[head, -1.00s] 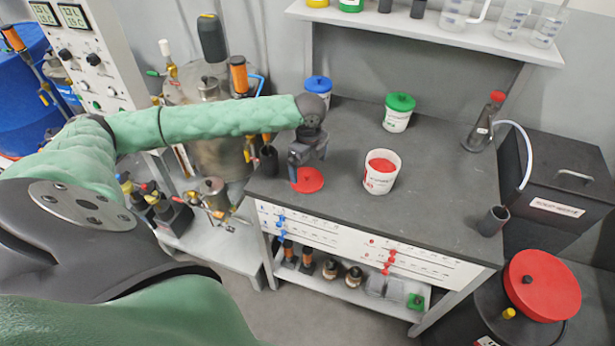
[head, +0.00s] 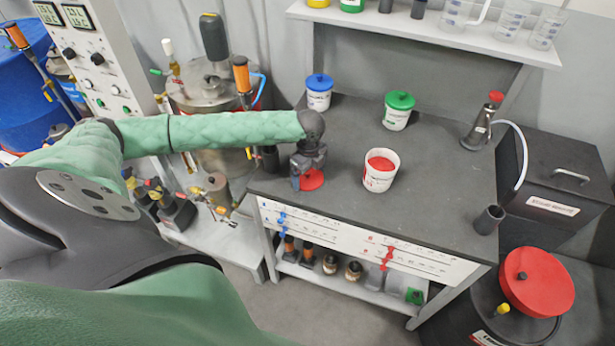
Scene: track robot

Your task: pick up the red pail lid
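The red pail lid (head: 313,180) is a flat red disc at the left front of the dark bench top (head: 436,220). My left gripper (head: 308,181) points down over it and hides its left and far parts. The fingertips are at or very close to the lid. I cannot tell whether they touch it or how far apart they are. The white pail with red contents (head: 379,178) stands open to the right of the gripper, apart from it. My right gripper is not in view.
A blue-lidded pail (head: 319,97) and a green-lidded pail (head: 398,115) stand at the back of the bench. A dark cup (head: 488,220) and a metal flask (head: 476,130) are at the right. A dark cylinder (head: 270,158) is left of the gripper. The bench's front middle is clear.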

